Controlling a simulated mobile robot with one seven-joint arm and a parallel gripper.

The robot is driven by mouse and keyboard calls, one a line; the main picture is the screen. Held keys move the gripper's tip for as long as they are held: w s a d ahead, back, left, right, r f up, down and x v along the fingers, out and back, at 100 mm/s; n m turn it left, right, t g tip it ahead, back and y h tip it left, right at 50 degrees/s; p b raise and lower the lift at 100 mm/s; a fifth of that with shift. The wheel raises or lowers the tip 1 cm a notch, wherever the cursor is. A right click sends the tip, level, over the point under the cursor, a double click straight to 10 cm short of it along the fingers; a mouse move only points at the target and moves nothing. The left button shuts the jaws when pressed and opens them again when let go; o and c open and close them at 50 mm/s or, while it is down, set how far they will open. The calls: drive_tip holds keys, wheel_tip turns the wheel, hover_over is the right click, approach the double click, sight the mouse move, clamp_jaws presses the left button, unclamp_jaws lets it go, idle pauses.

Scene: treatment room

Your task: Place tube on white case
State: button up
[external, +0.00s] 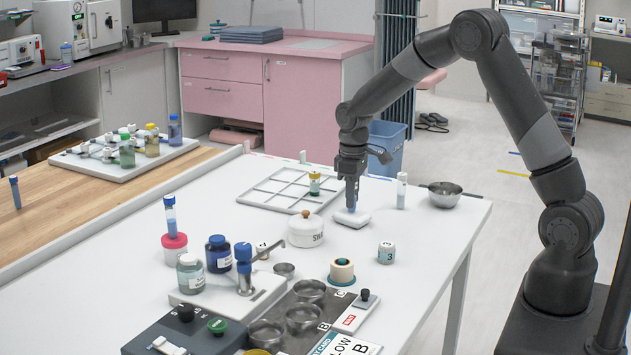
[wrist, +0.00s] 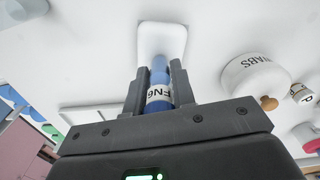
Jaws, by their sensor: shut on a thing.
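My gripper (external: 351,182) is shut on a blue tube (wrist: 158,86) with a white label, held between the two fingers in the wrist view. A small flat white case (external: 352,219) lies on the white table. It also shows in the wrist view (wrist: 176,36), straight ahead of the tube's end. In the external view the tube points down over the case. The tube's lower end is at or very near the case's top, and I cannot tell whether they touch.
A white lidded jar (external: 305,232) stands left of the case. A white divided tray (external: 262,200) with a small green vial (external: 314,184) lies behind it. A clear tube (external: 402,190) and metal bowl (external: 445,194) stand to the right.

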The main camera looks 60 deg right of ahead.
drive_tip(key=shift+f, duration=0.1)
drive_tip(key=o, duration=1)
drive_tip(key=shift+c, duration=0.2)
